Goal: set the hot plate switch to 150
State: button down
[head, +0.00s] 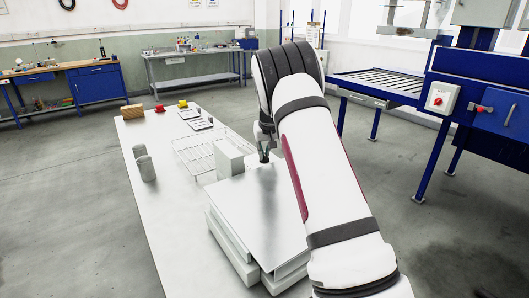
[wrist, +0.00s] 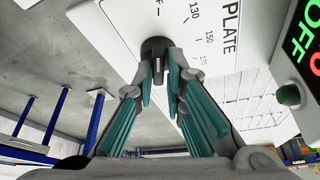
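In the wrist view a white panel (wrist: 110,18) carries the word PLATE and a printed scale with 130, 150 and a partly covered 17-something. The hot plate switch is a dark round knob (wrist: 154,46) on this panel, with a narrow bar on it. Which mark it points to is not clear. My gripper (wrist: 159,76) is open, its teal-padded fingers on either side of the knob's bar; I cannot tell whether they touch it. In the head view my gripper (head: 265,155) is beside a white upright box (head: 230,157), and the knob cannot be made out.
A flat metal-topped unit (head: 255,210) stands on the long white table (head: 165,200). A wire rack (head: 190,150), grey cylinders (head: 146,167) and small coloured items are farther along. A dark panel reading OFF (wrist: 298,45) lies right in the wrist view.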

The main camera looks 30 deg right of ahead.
jog(key=shift+f+m+b, duration=0.2)
jog(key=shift+m+b, duration=0.1)
jog(key=shift+f+m+g+h+b, duration=0.1)
jog(key=shift+m+g+h+b, duration=0.35)
jog(key=shift+m+b, duration=0.7)
jog(key=m+h+b, duration=0.1)
jog(key=m+b, duration=0.1)
jog(key=m, duration=0.1)
jog(key=shift+w+a+m+g, duration=0.1)
jog(key=shift+m+g, duration=0.25)
jog(key=m+b, duration=0.1)
jog(key=m, duration=0.1)
jog(key=m+g+h+b, duration=0.1)
jog(key=m+b, duration=0.1)
jog(key=shift+w+g, duration=0.1)
jog(key=shift+g, duration=0.2)
jog(key=shift+m+g+b, duration=0.5)
jog(key=shift+m+b, duration=0.25)
jog(key=shift+m, duration=0.75)
